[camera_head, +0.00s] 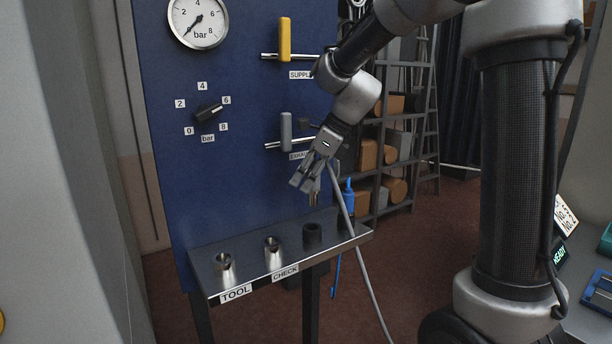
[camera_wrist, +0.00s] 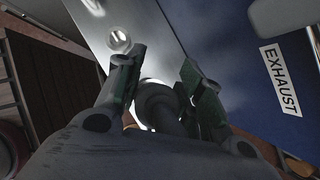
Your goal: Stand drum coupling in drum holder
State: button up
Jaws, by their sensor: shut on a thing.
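My gripper (camera_head: 304,184) is over the shelf, in front of the blue panel. It is shut on a grey, rounded coupling (camera_wrist: 158,100), which shows between the fingers in the wrist view. In the head view a small metallic end (camera_head: 314,198) shows below the fingers. The held coupling is above the shelf, apart from it. A grey hose (camera_head: 347,215) runs down from near the gripper. On the shelf stands a dark round holder (camera_head: 312,235), apparently empty. No label for the drum holder is readable.
The shelf (camera_head: 250,272) carries two metal pieces, one by the TOOL label (camera_head: 225,268) and one by CHECK (camera_head: 272,252). The EXHAUST lever (camera_head: 286,132) projects close to my wrist.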

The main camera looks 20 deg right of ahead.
aim_at(309, 204)
jog(key=shift+f, duration=4.55)
jog(key=shift+f, duration=0.35)
jog(key=o, duration=1.2)
jog(key=shift+c, duration=0.2)
jog(key=shift+r, duration=0.1)
